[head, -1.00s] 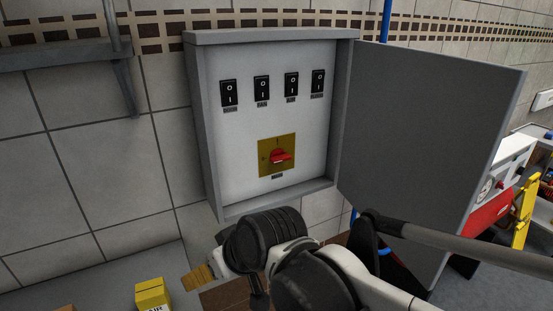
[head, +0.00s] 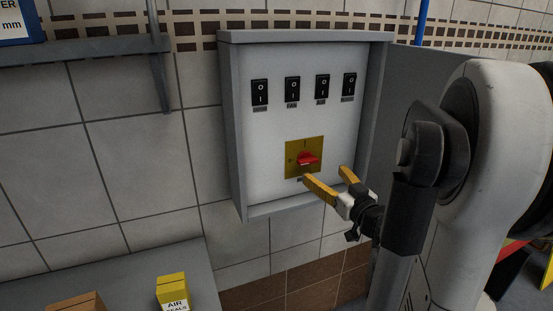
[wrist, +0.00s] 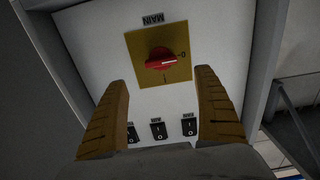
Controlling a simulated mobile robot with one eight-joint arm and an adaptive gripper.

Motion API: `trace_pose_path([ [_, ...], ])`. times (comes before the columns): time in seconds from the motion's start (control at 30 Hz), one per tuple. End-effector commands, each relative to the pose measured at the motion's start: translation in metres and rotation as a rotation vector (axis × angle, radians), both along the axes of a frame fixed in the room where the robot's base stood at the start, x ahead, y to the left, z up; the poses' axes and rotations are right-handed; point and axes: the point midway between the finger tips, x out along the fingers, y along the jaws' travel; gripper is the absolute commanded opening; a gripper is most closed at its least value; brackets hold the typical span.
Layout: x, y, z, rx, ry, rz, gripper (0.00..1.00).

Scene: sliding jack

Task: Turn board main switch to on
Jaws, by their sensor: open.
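The main switch (head: 308,159) is a red rotary knob on a yellow square plate (head: 292,171), low in the open grey board (head: 233,130). Its handle lies roughly level. In the wrist view the knob (wrist: 158,60) appears upside down under the label MAIN, with a 0 mark at one side and an I mark at another. My gripper (head: 325,178) is open, its two yellow fingers in front of the board, just below and right of the knob. In the wrist view the fingers (wrist: 162,100) stand apart with the knob beyond their tips, between them. Nothing is held.
A row of black rocker switches (head: 292,90) runs above the main switch. The board's open door (head: 398,80) stands at the right, partly behind my arm. A shelf (head: 85,53) is at upper left, and a yellow box (head: 171,287) sits lower left.

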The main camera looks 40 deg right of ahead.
Motion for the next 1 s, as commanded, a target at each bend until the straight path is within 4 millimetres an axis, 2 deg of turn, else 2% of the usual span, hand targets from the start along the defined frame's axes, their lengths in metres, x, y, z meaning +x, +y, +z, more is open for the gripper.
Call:
trace_pose_path([
  [0.3,0.061,-0.012,-0.002,0.001,0.002,0.006,0.8],
  [0.5,0.088,-0.019,-0.001,0.001,0.002,0.005,0.8],
  [0.63,0.096,-0.021,0.0,0.001,0.002,0.005,0.8],
  [0.9,0.097,-0.021,0.0,0.001,0.002,0.004,0.8],
  [0.97,0.097,-0.021,0.0,0.001,0.002,0.004,0.63],
  [1.0,0.097,-0.021,0.0,0.001,0.002,0.004,0.5],
])
